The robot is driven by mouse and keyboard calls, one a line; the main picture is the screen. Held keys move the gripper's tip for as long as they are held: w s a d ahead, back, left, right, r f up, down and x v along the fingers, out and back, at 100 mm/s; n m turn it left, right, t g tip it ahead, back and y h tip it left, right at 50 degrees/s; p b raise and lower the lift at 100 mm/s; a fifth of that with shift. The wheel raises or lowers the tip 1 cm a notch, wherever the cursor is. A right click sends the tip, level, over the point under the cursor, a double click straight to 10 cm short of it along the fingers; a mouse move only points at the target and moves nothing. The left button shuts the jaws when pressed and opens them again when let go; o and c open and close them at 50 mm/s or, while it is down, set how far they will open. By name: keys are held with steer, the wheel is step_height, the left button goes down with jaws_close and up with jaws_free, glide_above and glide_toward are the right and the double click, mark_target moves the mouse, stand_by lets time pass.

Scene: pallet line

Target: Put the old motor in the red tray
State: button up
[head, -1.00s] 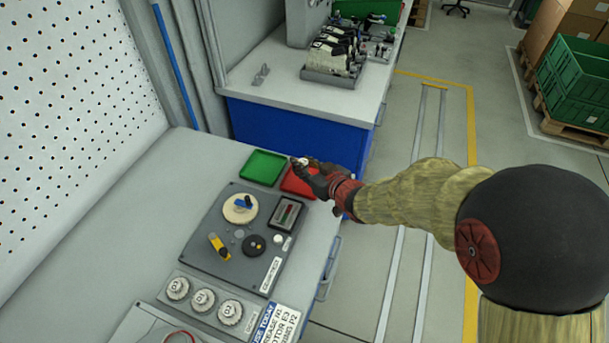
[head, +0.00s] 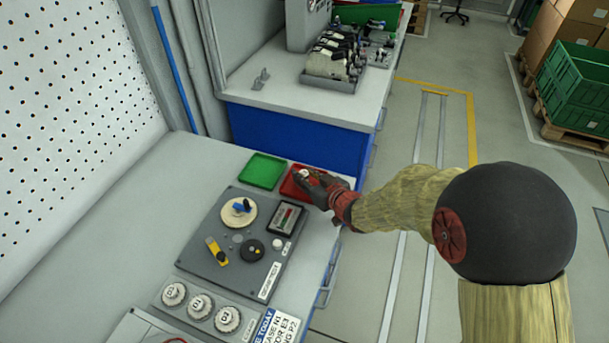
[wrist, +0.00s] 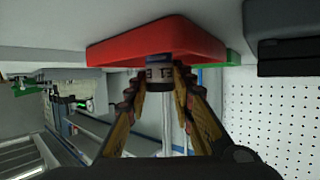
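The red tray (head: 290,190) lies at the far right corner of the grey bench. My gripper (head: 305,178) is over it in the head view and hides part of it. In the head view only a small pale part of the motor (head: 304,173) shows.
A green tray (head: 262,170) is just left of the red one. A grey machine panel (head: 212,262) with knobs, a yellow lever and a display lies in front. Several round labelled pots (head: 200,306) stand nearer. A blue-sided bench (head: 290,137) is behind.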

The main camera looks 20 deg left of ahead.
steer(key=o, duration=0.4)
steer(key=shift+r, duration=0.1)
steer(key=shift+s+d+r, duration=0.1)
steer(key=shift+r, duration=0.1)
steer(key=p+v, duration=0.3)
steer(key=v, duration=0.7)
steer(key=shift+s+d+r+p, duration=0.1)
steer(key=shift+s+d+p, duration=0.1)
steer(key=shift+p, duration=0.1)
steer(key=shift+s+d+r, duration=0.15)
steer(key=shift+s+d, duration=0.2)
steer(key=shift+d, duration=0.05)
